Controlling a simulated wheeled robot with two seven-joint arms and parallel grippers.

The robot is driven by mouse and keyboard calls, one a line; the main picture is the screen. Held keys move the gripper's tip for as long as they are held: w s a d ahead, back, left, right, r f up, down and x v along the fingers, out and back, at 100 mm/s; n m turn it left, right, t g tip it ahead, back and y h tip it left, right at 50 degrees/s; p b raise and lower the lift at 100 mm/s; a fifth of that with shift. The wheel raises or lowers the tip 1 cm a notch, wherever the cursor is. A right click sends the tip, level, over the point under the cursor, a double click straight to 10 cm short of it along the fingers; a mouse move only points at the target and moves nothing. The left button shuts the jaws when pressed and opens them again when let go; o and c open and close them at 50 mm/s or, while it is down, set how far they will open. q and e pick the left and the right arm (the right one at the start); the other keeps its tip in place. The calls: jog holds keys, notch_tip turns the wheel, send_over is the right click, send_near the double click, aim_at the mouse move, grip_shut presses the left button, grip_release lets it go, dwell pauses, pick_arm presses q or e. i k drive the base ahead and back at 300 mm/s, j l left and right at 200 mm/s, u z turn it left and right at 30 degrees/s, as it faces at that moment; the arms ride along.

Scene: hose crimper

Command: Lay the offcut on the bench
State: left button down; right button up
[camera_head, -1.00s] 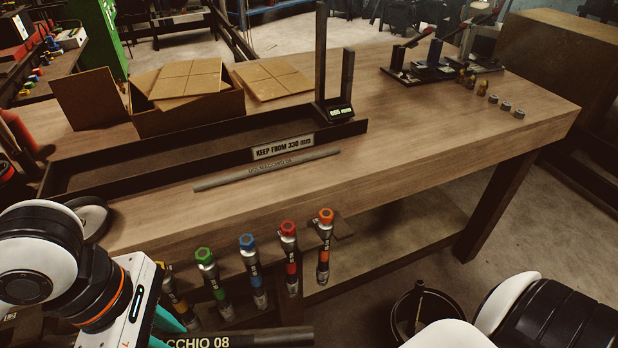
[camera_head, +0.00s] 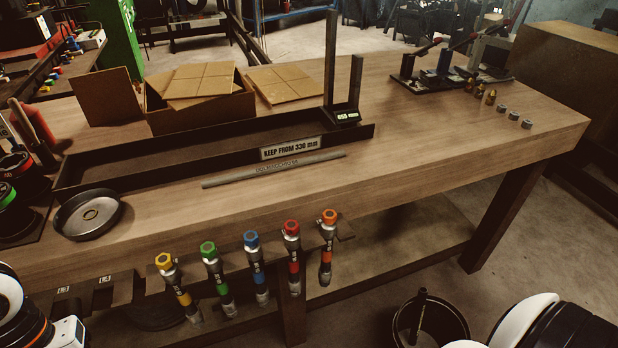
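A thin grey printed length of hose (camera_head: 273,170) lies on the bench (camera_head: 420,150), along the front of the long dark tray. I cannot tell from its look whether it is the offcut. Part of my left arm shows at the lower left corner, but its gripper fingers are below the picture. Part of my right arm shows at the lower right corner, and its gripper is also out of view. What either gripper holds is hidden.
The long dark tray (camera_head: 130,172) carries a sign reading "KEEP FROM 330 mm" (camera_head: 291,148). A round metal dish (camera_head: 88,214) sits at the bench's left. Several colour-capped tools (camera_head: 210,262) hang along the front edge. A dark bin (camera_head: 440,322) stands below. The bench's right middle is clear.

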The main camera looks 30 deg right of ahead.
aim_at(297, 184)
jog(key=k+z, duration=0.35)
jog(key=k+l+z, duration=0.1)
jog(key=z, duration=0.3)
jog(key=j+z, duration=0.2)
jog(key=z, duration=0.25)
jog(key=j+z, duration=0.2)
jog(key=z, duration=0.3)
jog(key=k+j+z, duration=0.1)
jog(key=z, duration=0.35)
jog(key=k+j+z, duration=0.1)
jog(key=j+z, duration=0.15)
jog(key=z, duration=0.2)
jog(key=k+j, duration=0.3)
jog(key=j, duration=0.15)
jog(key=k+j, duration=0.25)
jog(key=j, duration=0.25)
jog(key=k+j, duration=0.3)
jog(key=j, duration=0.15)
jog(key=k+j, duration=0.3)
jog(key=j, duration=0.15)
